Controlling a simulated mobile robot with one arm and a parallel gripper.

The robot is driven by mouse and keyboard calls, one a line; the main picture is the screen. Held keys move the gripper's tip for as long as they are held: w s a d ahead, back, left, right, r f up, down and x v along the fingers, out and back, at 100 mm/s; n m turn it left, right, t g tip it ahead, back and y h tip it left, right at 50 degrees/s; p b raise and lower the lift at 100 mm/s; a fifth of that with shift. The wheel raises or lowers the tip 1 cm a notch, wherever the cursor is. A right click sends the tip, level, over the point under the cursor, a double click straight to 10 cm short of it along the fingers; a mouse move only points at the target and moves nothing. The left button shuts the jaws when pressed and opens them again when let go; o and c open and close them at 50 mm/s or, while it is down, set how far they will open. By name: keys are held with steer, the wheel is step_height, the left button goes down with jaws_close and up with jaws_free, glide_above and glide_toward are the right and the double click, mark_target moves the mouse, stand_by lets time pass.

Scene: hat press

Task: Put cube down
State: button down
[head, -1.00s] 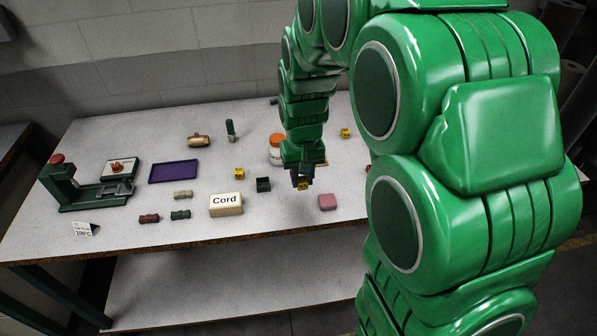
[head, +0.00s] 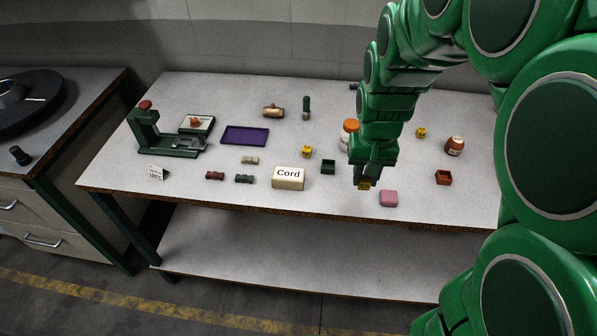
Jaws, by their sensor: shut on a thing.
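My gripper (head: 364,184) points down over the front right part of the table (head: 330,205). It is shut on a small yellow cube (head: 364,186), which shows at the fingertips, partly covered by them. I cannot tell whether the cube touches the tabletop. Another yellow cube (head: 306,152) sits on the table left of my gripper, and a further yellow cube (head: 421,132) sits behind and to the right.
A pink block (head: 388,198) lies close to the right of my gripper. A small green open box (head: 328,166) and the Cord box (head: 288,177) stand to the left. A red-brown open box (head: 443,177) and a brown jar (head: 455,145) are at the right. An orange-lidded jar (head: 350,130) stands behind.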

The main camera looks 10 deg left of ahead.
steer(key=s+a+r, duration=0.1)
steer(key=a+r, duration=0.1)
steer(key=a, duration=0.5)
steer(key=s+a+r, duration=0.2)
steer(key=a, duration=0.4)
glide_above(289, 173)
steer(key=shift+m, duration=0.3)
steer(key=f, duration=0.9)
steer(key=shift+s+f, duration=0.25)
steer(key=shift+f, duration=0.15)
steer(key=shift+w+f, duration=0.25)
steer(key=shift+f, duration=1.5)
steer(key=shift+f, duration=0.1)
steer(key=c, duration=0.9)
jaws_free()
steer(key=shift+o, duration=0.2)
